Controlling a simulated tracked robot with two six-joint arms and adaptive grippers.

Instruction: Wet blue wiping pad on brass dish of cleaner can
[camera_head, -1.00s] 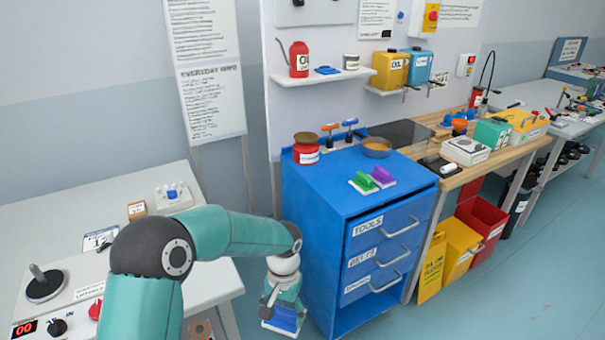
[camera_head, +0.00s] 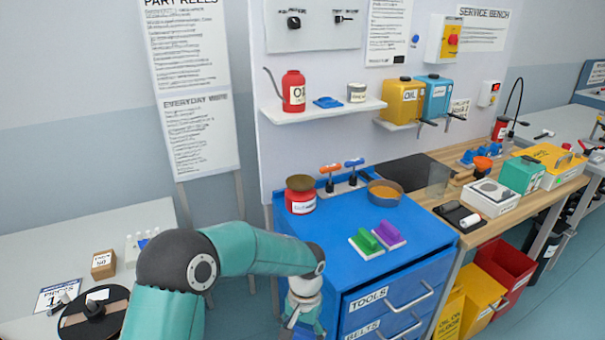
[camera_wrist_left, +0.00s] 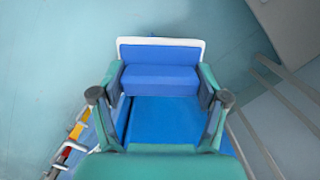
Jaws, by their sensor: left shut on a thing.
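The red cleaner can (camera_head: 301,203) stands on the far left part of the blue cabinet's top, with a round brass dish (camera_head: 300,183) on it. My left gripper (camera_head: 303,318) is low at the cabinet's left front side, nearer to me than the can and well apart from it. In the left wrist view my left gripper (camera_wrist_left: 160,88) is shut on the blue wiping pad (camera_wrist_left: 160,53), which has a blue grip block and a pale rim. In the head view the pad is mostly hidden or cut off. My right gripper is not in view.
A pan (camera_head: 384,192) and two upright-handled tools stand behind. A shelf above holds a red oil can (camera_head: 293,92) and a blue pad (camera_head: 328,102).

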